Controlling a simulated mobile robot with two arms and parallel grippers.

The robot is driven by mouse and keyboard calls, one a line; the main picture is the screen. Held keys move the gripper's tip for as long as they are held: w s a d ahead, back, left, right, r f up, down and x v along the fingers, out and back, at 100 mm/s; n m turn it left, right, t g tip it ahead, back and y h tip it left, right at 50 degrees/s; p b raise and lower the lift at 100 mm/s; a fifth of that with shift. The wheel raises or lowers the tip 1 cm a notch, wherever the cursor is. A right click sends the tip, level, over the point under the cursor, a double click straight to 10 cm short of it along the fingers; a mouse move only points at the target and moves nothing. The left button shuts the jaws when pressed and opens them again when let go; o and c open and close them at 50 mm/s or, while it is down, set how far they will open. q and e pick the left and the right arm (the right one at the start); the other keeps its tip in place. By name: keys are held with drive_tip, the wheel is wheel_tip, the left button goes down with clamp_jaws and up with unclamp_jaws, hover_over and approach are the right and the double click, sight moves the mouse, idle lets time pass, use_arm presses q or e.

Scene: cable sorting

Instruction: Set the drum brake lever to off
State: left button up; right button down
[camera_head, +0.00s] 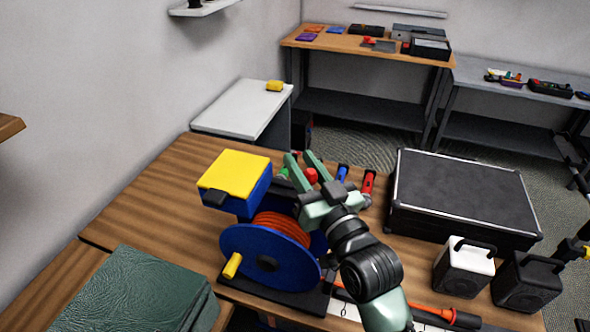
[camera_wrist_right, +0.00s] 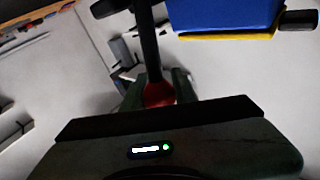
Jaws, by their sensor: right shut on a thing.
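The cable drum (camera_head: 262,262) has blue flanges, orange cable and a yellow crank handle (camera_head: 231,266). It stands on a dark base at the front of the wooden table. My right gripper (camera_head: 299,165) is behind and right of the drum, its fingers on either side of a red knob (camera_head: 311,175). In the right wrist view, the red knob (camera_wrist_right: 158,95) sits between the fingers (camera_wrist_right: 158,86), at the end of a dark bar (camera_wrist_right: 147,45) that looks like the brake lever. The lever's markings and pivot are hidden.
A blue box with a yellow lid (camera_head: 234,174) is close left of my right gripper. Red and blue connectors (camera_head: 368,182) lie behind it. A black case (camera_head: 465,195), white speaker (camera_head: 462,267) and black speaker (camera_head: 526,281) stand right. A green case (camera_head: 135,292) is front left.

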drive_tip(key=s+d+f+m+t+h+b, duration=0.2)
drive_tip(key=d+m+t+h+b, duration=0.3)
drive_tip(key=m+b, duration=0.6)
drive_tip(key=shift+d+f+m+t+b, duration=0.4)
drive_tip(key=shift+d+f+m+t, duration=0.3)
drive_tip(key=shift+t, duration=0.6)
drive_tip(key=shift+d, duration=0.1)
drive_tip(key=c, duration=1.1)
unclamp_jaws()
drive_tip(key=shift+s, duration=0.1)
drive_tip(key=shift+r, duration=0.1)
